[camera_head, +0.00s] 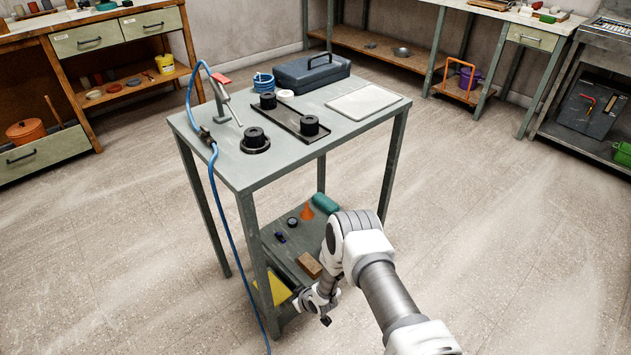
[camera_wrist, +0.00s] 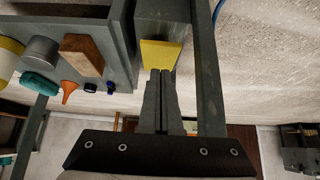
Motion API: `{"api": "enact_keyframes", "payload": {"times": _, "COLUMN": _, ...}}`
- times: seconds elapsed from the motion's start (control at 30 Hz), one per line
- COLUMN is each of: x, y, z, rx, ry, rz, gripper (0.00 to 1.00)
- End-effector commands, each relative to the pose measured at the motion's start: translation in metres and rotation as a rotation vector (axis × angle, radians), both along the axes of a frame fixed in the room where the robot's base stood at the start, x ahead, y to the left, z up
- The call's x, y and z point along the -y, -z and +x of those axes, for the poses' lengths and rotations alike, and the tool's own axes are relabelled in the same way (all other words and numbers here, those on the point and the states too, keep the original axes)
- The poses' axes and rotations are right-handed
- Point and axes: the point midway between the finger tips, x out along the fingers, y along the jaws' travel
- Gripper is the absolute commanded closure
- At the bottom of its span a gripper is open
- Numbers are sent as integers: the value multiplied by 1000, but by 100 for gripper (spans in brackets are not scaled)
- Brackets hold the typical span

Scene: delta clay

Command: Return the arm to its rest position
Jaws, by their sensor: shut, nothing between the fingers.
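My arm reaches from the lower right of the head view, bent at the elbow. My gripper (camera_head: 326,320) hangs low beside the front of the grey table (camera_head: 222,158). In the wrist view, my gripper (camera_wrist: 162,74) has its two fingers together, with nothing between them. A yellow piece (camera_wrist: 160,53) lies just beyond the fingertips in that view; I cannot tell whether they touch it. The same yellow piece (camera_head: 278,289) shows low at the table's front in the head view.
The lower shelf holds a wooden block (camera_head: 309,264), an orange cone (camera_head: 307,212) and a teal roll (camera_head: 325,203). On top are a blue toolbox (camera_head: 311,72), black tray (camera_head: 290,120) and pale panel (camera_head: 363,101). A blue hose (camera_head: 222,210) hangs at the left. Open floor lies right.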

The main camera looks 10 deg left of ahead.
Motion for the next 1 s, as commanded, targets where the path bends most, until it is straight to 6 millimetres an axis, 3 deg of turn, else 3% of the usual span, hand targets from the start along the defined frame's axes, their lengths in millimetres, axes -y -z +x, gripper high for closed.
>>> {"api": "enact_keyframes", "payload": {"times": 0.17, "x": 1, "y": -9, "z": 7, "rx": 4, "ry": 6, "rz": -3, "gripper": 100}}
{"api": "enact_keyframes", "payload": {"times": 0.27, "x": 4, "y": -33, "z": 26, "rx": 11, "ry": 23, "rz": -15, "gripper": 100}}
{"api": "enact_keyframes", "payload": {"times": 0.6, "x": 40, "y": -179, "z": 99, "rx": 26, "ry": 135, "rz": -87, "gripper": 100}}
{"api": "enact_keyframes", "payload": {"times": 0.8, "x": 72, "y": -269, "z": 117, "rx": 27, "ry": 215, "rz": -124, "gripper": 100}}
{"api": "enact_keyframes", "payload": {"times": 1.0, "x": 108, "y": -355, "z": 116, "rx": 23, "ry": 300, "rz": -152, "gripper": 100}}
